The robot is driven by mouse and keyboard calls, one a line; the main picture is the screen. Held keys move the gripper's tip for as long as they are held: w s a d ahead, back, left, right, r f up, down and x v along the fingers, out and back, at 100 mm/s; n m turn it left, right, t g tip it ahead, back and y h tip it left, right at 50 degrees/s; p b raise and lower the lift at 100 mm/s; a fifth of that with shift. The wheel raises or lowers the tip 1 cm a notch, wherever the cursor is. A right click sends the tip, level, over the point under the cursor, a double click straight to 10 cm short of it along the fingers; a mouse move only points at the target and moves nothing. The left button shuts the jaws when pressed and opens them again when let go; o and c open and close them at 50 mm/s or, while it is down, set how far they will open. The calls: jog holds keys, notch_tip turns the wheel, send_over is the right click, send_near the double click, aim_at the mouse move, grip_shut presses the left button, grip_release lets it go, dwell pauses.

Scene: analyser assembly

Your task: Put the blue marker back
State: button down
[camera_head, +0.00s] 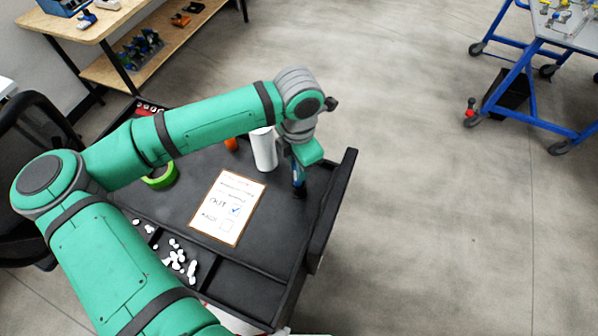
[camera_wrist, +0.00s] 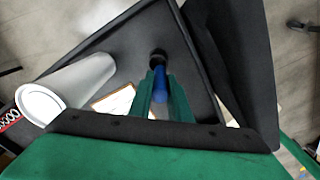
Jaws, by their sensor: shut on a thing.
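My gripper (camera_head: 298,168) is over the right part of the black cart top (camera_head: 190,195). In the wrist view, the green fingers of my gripper (camera_wrist: 162,100) are shut on the blue marker (camera_wrist: 161,85). The marker's black end (camera_wrist: 158,58) points away from the wrist camera. In the head view, the dark end of the marker (camera_head: 299,189) shows below my gripper, pointing down near the cart's right edge. I cannot tell whether it touches the surface. The rest of the marker is mostly hidden by my gripper.
A white cylinder (camera_head: 263,150) stands just left of my gripper; it also shows in the wrist view (camera_wrist: 75,85). A framed checklist (camera_head: 228,208), green tape (camera_head: 160,176) and small white pieces (camera_head: 176,258) lie on the cart. A raised dark rim (camera_head: 337,200) bounds its right side.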

jog(key=shift+w+d+f, duration=0.1)
jog(key=shift+w+f, duration=0.1)
jog(key=shift+f, duration=0.1)
jog(key=shift+w+f, duration=0.2)
jog(key=shift+f, duration=1.5)
jog(key=shift+f, duration=0.15)
jog(key=c, duration=1.6)
grip_release()
jog(key=shift+c, duration=0.2)
notch_tip(320, 180, up, 12)
jog(key=shift+r, duration=0.15)
